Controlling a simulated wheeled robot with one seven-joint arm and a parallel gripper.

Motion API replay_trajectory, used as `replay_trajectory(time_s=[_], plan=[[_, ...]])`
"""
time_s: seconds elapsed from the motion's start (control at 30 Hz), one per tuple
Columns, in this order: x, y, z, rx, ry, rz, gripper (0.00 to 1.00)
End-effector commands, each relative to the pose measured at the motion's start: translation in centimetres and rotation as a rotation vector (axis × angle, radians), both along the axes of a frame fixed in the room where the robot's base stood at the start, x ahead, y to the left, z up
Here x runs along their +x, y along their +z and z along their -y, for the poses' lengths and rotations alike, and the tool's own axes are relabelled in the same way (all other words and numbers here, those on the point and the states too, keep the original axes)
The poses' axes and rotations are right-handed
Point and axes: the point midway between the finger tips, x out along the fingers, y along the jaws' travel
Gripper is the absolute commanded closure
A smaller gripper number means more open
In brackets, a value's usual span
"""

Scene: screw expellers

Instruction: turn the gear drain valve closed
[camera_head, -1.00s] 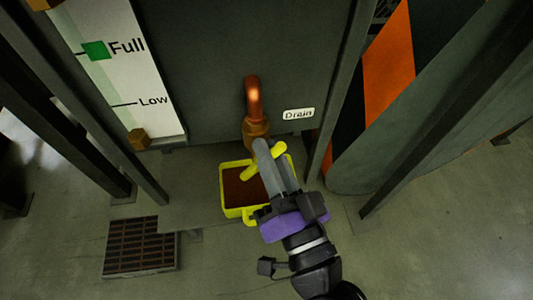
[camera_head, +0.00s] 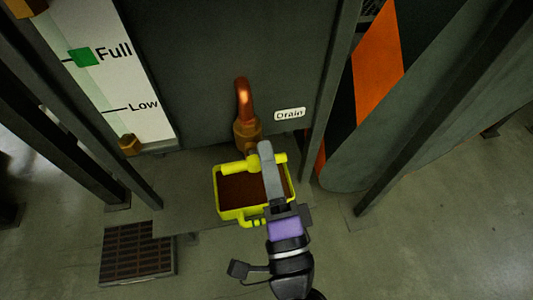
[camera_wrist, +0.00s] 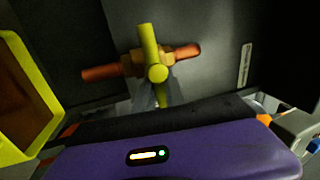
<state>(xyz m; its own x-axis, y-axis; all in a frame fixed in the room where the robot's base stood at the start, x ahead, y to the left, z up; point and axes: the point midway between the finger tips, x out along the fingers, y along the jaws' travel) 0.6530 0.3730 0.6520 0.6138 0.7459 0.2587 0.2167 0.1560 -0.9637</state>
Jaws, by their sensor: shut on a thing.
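The drain valve's yellow bar handle (camera_head: 232,167) sits on a brass valve body (camera_head: 247,133) below a bent copper pipe (camera_head: 243,92). In the head view the handle runs nearly level, its right end slightly higher. In the wrist view the handle (camera_wrist: 149,42) stands upright, crosswise to the copper pipe (camera_wrist: 100,73), with its round hub facing the camera. My gripper (camera_head: 265,155) reaches in from below and is shut on the handle at its middle. The fingers hide part of the handle in both views.
A yellow tray (camera_head: 216,196) with dark brown contents stands under the valve. A "Drain" label (camera_head: 290,115) is right of the pipe. A Full/Low level gauge (camera_head: 108,85) is at left. Dark frame posts stand either side. A floor grate (camera_head: 137,252) lies at lower left.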

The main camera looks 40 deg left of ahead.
Motion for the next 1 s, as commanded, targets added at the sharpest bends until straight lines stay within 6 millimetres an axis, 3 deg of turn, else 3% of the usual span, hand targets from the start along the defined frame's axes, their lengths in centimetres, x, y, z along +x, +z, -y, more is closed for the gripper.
replay_trajectory(time_s=[0.73,0.77,0.83,1.0], plan=[[0.05,-0.38,0.09,0.053,-0.002,-0.066,1.0],[0.04,-0.37,0.1,0.053,-0.002,-0.066,0.79],[0.05,-0.35,0.08,0.052,-0.002,-0.065,0.65],[0.03,-0.28,0.04,0.052,-0.001,-0.064,0.63]])
